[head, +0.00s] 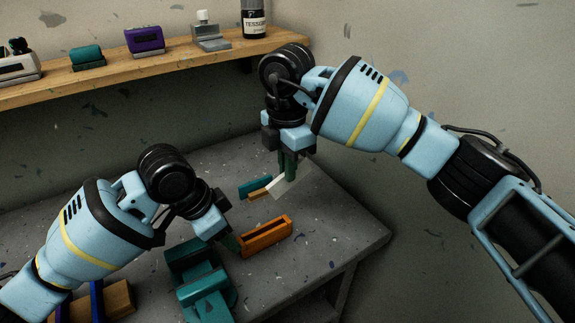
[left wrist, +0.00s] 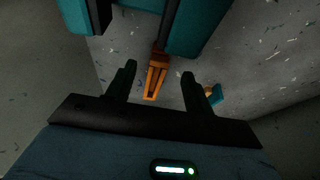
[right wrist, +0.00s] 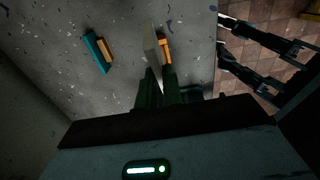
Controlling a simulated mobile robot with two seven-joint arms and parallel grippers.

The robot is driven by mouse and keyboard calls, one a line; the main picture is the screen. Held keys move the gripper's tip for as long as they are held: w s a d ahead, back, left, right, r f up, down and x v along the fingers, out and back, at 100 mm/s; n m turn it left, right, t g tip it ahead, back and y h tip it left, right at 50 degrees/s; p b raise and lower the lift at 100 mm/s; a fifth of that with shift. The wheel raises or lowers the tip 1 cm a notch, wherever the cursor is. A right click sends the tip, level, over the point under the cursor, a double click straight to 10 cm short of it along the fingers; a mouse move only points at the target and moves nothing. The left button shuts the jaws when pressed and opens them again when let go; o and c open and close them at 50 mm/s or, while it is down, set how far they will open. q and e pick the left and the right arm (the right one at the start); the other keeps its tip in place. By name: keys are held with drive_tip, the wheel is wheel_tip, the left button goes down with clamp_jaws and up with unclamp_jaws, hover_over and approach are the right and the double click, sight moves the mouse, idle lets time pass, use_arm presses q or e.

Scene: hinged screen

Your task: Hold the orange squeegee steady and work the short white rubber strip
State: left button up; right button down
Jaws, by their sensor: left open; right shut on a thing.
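The orange squeegee (head: 265,236) lies near the middle of the grey bench, a long slot along its top; its end also shows in the left wrist view (left wrist: 155,80). My left gripper (head: 232,243) is open at its left end. In the left wrist view the squeegee appears between the two spread fingers, touching neither. My right gripper (head: 289,168) is shut on the white rubber strip (head: 279,188), held above the bench behind the squeegee. In the right wrist view the strip (right wrist: 152,50) stands out past the fingertips and partly overlaps the squeegee (right wrist: 165,50). The fingers hide part of the strip.
A teal vise-like block (head: 205,290) stands beside the squeegee, close to my left gripper. A teal and tan block (right wrist: 98,52) lies behind, near the strip. A wooden shelf (head: 150,72) with several items runs along the back wall. The bench's right side (head: 345,235) is clear.

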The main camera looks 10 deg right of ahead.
use_arm(q)
drive_tip(key=shift+v, duration=2.8)
